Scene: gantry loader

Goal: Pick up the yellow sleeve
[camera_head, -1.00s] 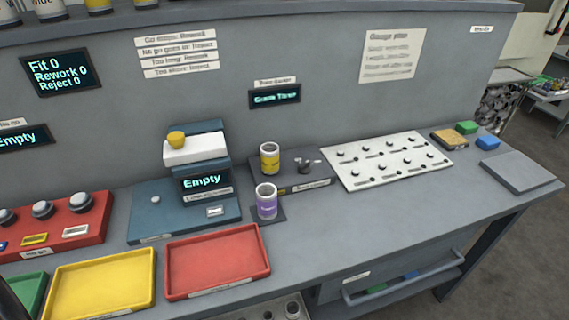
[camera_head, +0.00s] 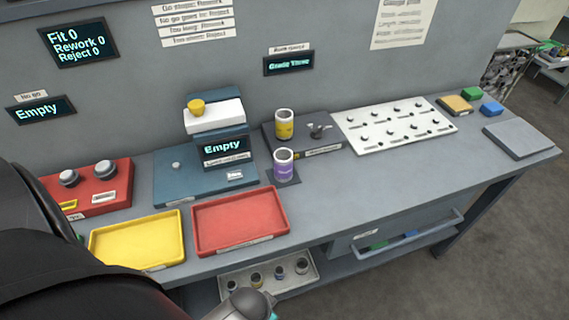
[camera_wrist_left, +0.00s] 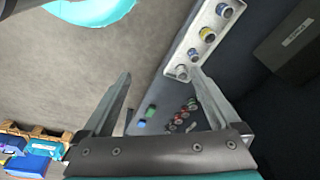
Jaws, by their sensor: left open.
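A cylinder with a yellow band (camera_head: 284,124) stands upright on a dark plate at the back of the bench. A light tray (camera_head: 300,283) on the lower level holds several small sleeves, one of them yellowish (camera_head: 256,280). In the left wrist view the tray (camera_wrist_left: 180,57) is at the top, and the yellow-banded sleeve (camera_wrist_left: 208,34) stands between two blue-banded ones. My left gripper (camera_wrist_left: 160,78) is open and empty, with one fingertip near the tray's end in the picture and the yellow sleeve beyond it. My right gripper is not in view.
A purple-labelled cylinder (camera_head: 283,166) stands on a dark pad. Yellow (camera_head: 140,241) and red (camera_head: 240,220) trays lie along the bench's front edge, above the lower tray. A drawer handle (camera_head: 410,238) juts out to the right.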

